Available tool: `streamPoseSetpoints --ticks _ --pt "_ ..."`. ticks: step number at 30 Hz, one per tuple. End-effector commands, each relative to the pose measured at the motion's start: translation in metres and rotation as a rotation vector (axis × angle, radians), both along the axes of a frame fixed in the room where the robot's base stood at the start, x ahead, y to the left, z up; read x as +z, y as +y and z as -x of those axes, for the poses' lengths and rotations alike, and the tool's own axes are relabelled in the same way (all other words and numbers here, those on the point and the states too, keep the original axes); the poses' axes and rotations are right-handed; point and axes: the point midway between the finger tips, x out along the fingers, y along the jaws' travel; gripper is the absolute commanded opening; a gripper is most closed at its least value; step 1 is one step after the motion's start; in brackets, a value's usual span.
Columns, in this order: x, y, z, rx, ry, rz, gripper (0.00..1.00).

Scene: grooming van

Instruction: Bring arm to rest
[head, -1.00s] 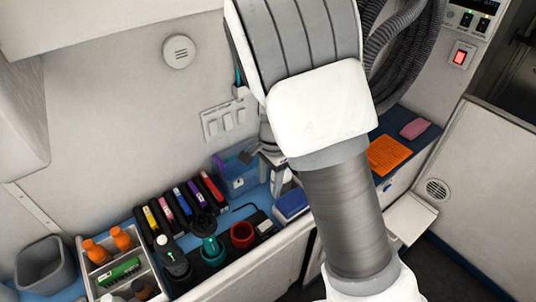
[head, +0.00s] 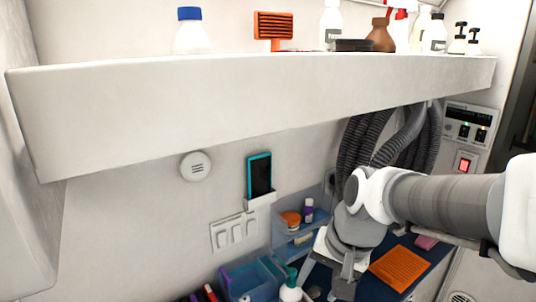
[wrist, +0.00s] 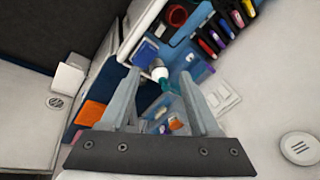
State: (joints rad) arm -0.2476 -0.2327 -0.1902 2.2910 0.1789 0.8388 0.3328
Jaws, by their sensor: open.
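My gripper (head: 322,290) points down over the worktop, low in the middle right of the head view. My arm reaches in from the right edge. In the wrist view my gripper (wrist: 160,73) has its two fingers spread apart, with nothing held between them. A bottle with a teal part and a white part (head: 290,292) stands just left of the gripper in the head view. It also shows between and beyond the fingers in the wrist view (wrist: 160,74).
A long white shelf (head: 250,95) with bottles juts out above. A blue bin (head: 255,277) stands left of my gripper. An orange cloth (head: 400,268) lies on the worktop to the right. Grey hoses (head: 365,145) hang behind my arm. A phone (head: 260,175) sits on the wall.

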Motion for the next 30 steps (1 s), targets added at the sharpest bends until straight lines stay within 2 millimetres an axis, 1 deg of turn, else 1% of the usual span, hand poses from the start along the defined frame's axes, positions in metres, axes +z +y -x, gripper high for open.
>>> streamPoseSetpoints --ticks 1,6,12,15,20,30 --pt "0.010 -0.006 0.010 0.032 -0.042 0.016 0.62" --pt "0.032 -0.024 0.044 0.150 -0.151 0.108 0.62" --pt "0.045 -0.041 0.077 0.255 -0.248 0.239 0.62" --pt "0.047 -0.046 0.087 0.286 -0.273 0.285 0.62" --pt "0.048 -0.050 0.094 0.308 -0.287 0.321 0.62" --pt "0.048 -0.050 0.094 0.308 -0.287 0.321 0.62"
